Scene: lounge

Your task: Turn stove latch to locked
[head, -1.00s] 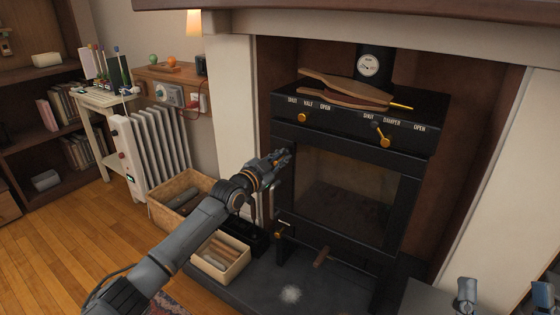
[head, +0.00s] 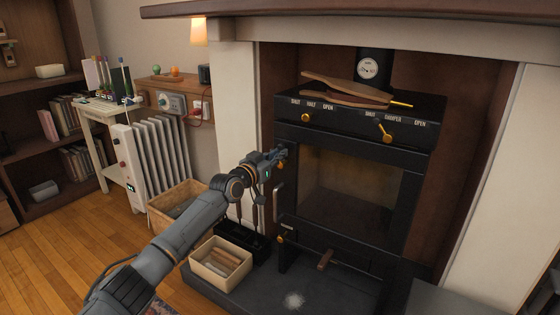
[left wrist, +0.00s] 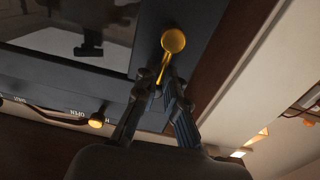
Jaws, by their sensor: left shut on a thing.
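The stove latch at the upper left edge of the stove door shows as a brass round knob (left wrist: 173,40) with a thin brass lever in the left wrist view. In the head view it is a small brass spot (head: 281,165) partly hidden by my gripper. My left gripper (left wrist: 168,80) is shut on the lever, one finger on each side; it also shows in the head view (head: 279,154). The black stove (head: 412,185) stands in the fireplace, its glass door closed. No lock marking is readable at the latch. My right gripper is out of view.
A brass slider knob (head: 306,118) and a damper knob (head: 387,138) sit on the stove's upper front. A vertical handle (head: 278,203) and another brass knob (head: 280,239) are below the latch. A kindling box (head: 192,261) stands on the hearth.

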